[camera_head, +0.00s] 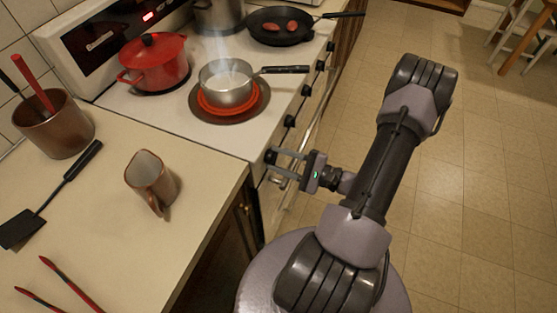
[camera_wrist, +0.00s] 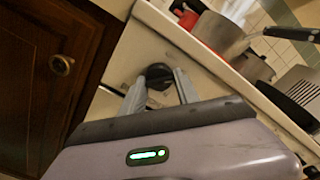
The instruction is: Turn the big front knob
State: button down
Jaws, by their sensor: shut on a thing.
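A black knob (camera_head: 271,156) sits on the stove's front panel at the end nearest the counter. It also shows in the wrist view (camera_wrist: 157,75), between the two fingers. My gripper (camera_head: 274,165) is at this knob, with its fingers on either side of it and shut on it. In the wrist view my gripper (camera_wrist: 161,86) hides the knob's lower part. Whether this knob is larger than the others is hard to tell.
Several more black knobs (camera_head: 289,121) line the panel. A steaming saucepan (camera_head: 228,86) stands on a glowing red burner (camera_head: 238,108). A red pot (camera_head: 157,63) and a black frying pan (camera_head: 288,27) are behind.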

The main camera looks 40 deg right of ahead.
jog(key=shift+n, duration=0.4)
